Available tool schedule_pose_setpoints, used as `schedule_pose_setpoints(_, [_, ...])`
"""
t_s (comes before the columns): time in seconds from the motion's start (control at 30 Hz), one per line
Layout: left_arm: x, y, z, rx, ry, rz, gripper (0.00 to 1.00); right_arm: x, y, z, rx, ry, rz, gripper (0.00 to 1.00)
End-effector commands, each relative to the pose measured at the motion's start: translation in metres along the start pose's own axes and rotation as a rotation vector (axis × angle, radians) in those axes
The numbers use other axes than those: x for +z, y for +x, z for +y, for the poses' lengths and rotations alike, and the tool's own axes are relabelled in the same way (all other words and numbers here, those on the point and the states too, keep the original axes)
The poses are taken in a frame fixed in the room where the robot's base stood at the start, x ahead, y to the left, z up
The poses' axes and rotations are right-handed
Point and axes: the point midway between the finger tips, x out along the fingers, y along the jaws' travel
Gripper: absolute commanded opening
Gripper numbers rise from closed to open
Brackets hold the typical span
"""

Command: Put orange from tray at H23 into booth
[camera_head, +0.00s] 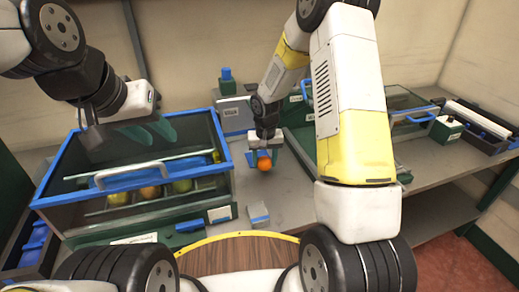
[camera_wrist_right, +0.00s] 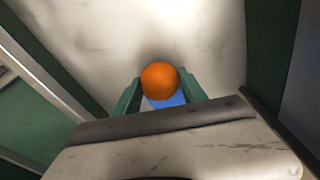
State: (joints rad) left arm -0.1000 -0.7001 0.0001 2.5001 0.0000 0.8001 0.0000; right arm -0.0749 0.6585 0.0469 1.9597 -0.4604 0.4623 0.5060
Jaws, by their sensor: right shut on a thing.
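An orange (camera_head: 264,164) is held between the teal fingertips of my right gripper (camera_head: 265,154), in the middle of the head view, over the grey bench. In the right wrist view the orange (camera_wrist_right: 160,81) sits between both fingers of the gripper (camera_wrist_right: 160,90), with a blue patch (camera_wrist_right: 168,101) just below it. My left gripper (camera_head: 147,131) hangs at the upper left above a blue-framed clear box (camera_head: 218,150), its fingers apart and empty. Several round fruits (camera_head: 150,193) show inside this box. I cannot tell which enclosure is the booth; the tray labels are too small to read.
A green-framed clear enclosure (camera_head: 300,140) stands to the right, partly hidden by my right arm. A grey labelled block (camera_head: 258,214) lies on the bench (camera_head: 285,190). A blue-capped item (camera_head: 226,78) stands at the back. A round wooden surface (camera_head: 240,252) is at the front.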

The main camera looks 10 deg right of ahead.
Motion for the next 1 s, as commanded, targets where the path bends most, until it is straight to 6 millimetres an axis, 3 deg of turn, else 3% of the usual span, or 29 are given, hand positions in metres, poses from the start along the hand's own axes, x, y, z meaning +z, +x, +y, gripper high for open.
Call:
schedule_pose_setpoints(0.37, [0.0, 0.0, 0.0, 0.0, 0.0, 0.0, 0.36, 0.001, 0.008, 0.0, 0.0, -0.001, 0.0, 0.07])
schedule_pose_setpoints(0.4, [0.0, 0.0, 0.0, 0.0, 0.0, 0.0, 0.36, 0.001, 0.009, 0.0, 0.0, -0.001, 0.001, 0.53])
schedule_pose_setpoints(0.5, [0.0, 0.0, 0.0, 0.0, 0.0, 0.0, 0.36, 0.001, 0.008, 0.0, 0.0, -0.001, 0.001, 0.71])
schedule_pose_setpoints(0.83, [0.0, 0.0, 0.0, 0.0, 0.0, 0.0, 0.36, 0.001, 0.007, 0.0, 0.0, 0.0, 0.001, 0.71])
schedule_pose_setpoints(1.0, [0.0, 0.0, 0.0, 0.0, 0.0, 0.0, 0.36, -0.001, -0.012, 0.0, -0.001, 0.0, 0.005, 0.71])
